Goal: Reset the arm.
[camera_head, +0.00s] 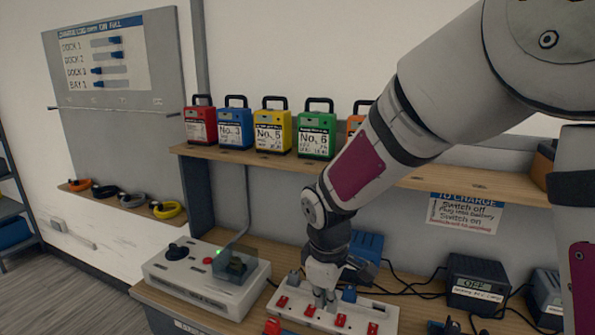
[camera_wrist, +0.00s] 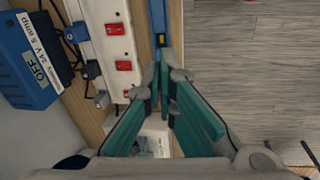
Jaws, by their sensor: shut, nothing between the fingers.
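My gripper (camera_head: 328,295) is low over the workbench, at a white power strip (camera_head: 372,318) with several red switches. In the wrist view my gripper (camera_wrist: 163,75) has its teal-padded fingers together at the tips with nothing between them. The power strip (camera_wrist: 112,40) lies beside the fingers there, to the left. I cannot tell whether the fingertips touch the strip or the bench.
A shelf (camera_head: 225,153) above holds several coloured batteries. A white box with a knob and green light (camera_head: 207,275) stands left on the bench. Dark chargers (camera_head: 478,280) and cables lie to the right. In the wrist view, floor (camera_wrist: 250,70) is clear beyond the bench edge.

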